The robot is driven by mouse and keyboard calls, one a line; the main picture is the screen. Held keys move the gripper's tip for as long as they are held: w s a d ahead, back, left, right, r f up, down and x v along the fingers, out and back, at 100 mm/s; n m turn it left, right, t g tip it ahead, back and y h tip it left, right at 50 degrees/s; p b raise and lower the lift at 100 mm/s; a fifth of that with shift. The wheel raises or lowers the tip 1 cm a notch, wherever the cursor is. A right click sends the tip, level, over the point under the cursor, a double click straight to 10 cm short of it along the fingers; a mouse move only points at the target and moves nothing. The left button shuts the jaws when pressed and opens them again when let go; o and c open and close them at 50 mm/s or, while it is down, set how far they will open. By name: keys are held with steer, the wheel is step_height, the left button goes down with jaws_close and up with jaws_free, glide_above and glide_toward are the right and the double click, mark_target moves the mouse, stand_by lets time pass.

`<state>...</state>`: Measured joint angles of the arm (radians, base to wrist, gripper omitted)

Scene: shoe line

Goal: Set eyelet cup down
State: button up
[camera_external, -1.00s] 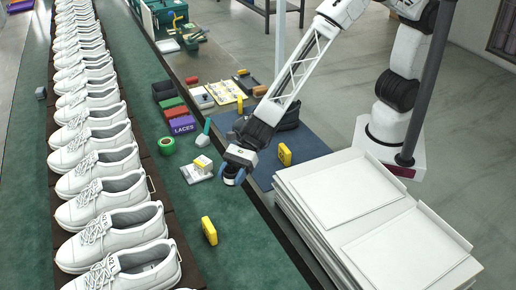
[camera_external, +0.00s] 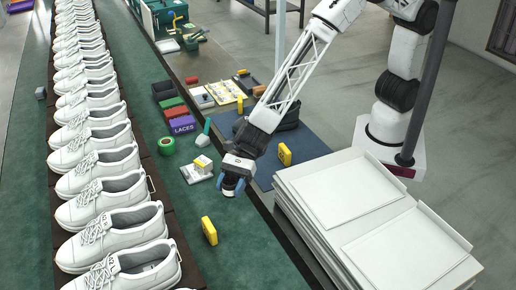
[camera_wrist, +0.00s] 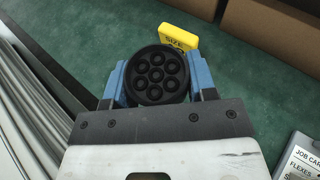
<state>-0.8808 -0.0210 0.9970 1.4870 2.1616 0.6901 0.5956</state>
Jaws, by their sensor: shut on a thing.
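My gripper (camera_external: 231,187) is shut on the eyelet cup (camera_wrist: 155,75), a round black cup with several ring-shaped openings in its top. In the wrist view the blue fingers press on it from both sides and its top faces the camera. In the outside view the cup is mostly hidden by the fingers. It is over the green bench top (camera_external: 240,250) near its right edge; I cannot tell whether it touches the surface.
A yellow size block (camera_external: 209,231) stands on the green top just beyond the cup; it also shows in the wrist view (camera_wrist: 178,38). Stacked white boxes (camera_external: 350,195) stand right. White shoes (camera_external: 110,220) line the left.

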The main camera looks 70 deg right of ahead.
steer(key=s+a+n+g, duration=0.2)
steer(key=s+a, duration=0.2)
steer(key=a, duration=0.4)
steer(key=s+a+n+g, duration=0.2)
steer(key=s+a, duration=0.3)
steer(key=a, duration=0.4)
steer(key=shift+s+a+f+g+h, duration=0.2)
steer(key=shift+s+g+h, duration=0.1)
steer(key=shift+g+h, duration=0.1)
steer(key=shift+f, duration=0.15)
glide_above(241, 268)
steer(key=shift+f, duration=2.95)
steer(key=shift+f, duration=1.9)
steer(key=shift+f, duration=0.15)
